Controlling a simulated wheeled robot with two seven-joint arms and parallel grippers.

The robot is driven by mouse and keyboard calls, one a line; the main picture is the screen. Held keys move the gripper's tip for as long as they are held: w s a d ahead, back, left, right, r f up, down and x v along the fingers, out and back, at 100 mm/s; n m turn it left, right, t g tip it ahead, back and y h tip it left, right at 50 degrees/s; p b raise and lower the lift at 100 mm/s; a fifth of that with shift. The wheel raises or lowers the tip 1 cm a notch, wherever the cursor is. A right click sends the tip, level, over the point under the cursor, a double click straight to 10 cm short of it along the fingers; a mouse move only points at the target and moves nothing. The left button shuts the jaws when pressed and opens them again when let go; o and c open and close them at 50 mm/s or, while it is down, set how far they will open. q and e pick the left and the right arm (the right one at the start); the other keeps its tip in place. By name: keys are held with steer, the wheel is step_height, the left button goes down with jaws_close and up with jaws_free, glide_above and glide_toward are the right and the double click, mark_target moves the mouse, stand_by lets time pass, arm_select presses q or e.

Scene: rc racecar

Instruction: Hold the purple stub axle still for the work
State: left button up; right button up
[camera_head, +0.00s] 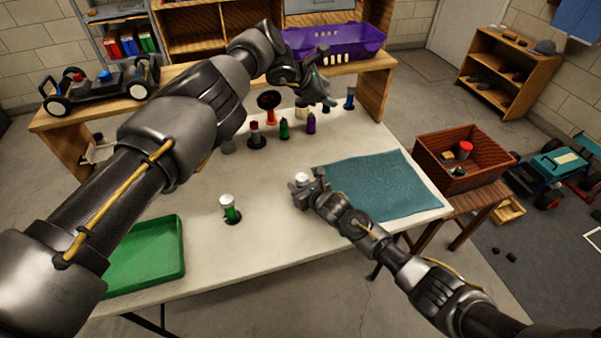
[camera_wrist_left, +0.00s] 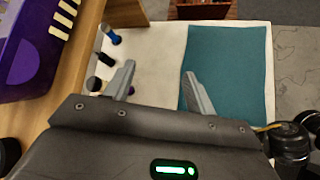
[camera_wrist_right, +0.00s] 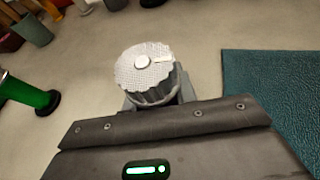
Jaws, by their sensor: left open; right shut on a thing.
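A small purple part (camera_head: 310,122), which looks like the purple stub axle, stands upright on the white table in the head view. My left gripper (camera_head: 327,76) is above and behind it, open; in the left wrist view its jaws (camera_wrist_left: 160,82) are apart with nothing between them. My right gripper (camera_head: 304,187) is low over the table by the teal mat. It is shut on a grey cylinder with a white knurled top (camera_wrist_right: 146,72), not on the purple part. Its fingertips are mostly hidden under that top.
Green (camera_head: 284,129), red (camera_head: 254,134) and blue (camera_head: 350,98) parts stand near the purple one. A white-topped green part (camera_head: 230,208) stands alone. A teal mat (camera_head: 380,188), green tray (camera_head: 150,252), purple basket (camera_head: 345,42) and wooden crate (camera_head: 477,157) surround the work area.

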arm_select(q)
steer(key=s+f+m+g+y, duration=0.3)
steer(key=s+f+m+g, duration=0.15)
steer(key=s, duration=0.45)
steer(key=m+g+y, duration=0.2)
steer(key=m+y, duration=0.3)
steer(key=m, duration=0.1)
glide_above(301, 176)
step_height(301, 176, down, 3)
steer(key=shift+r+t, duration=0.2)
steer(key=shift+t, duration=0.05)
steer(key=shift+f, duration=0.1)
step_height(301, 176, down, 12)
steer(key=shift+r, duration=0.1)
steer(key=c, duration=1)
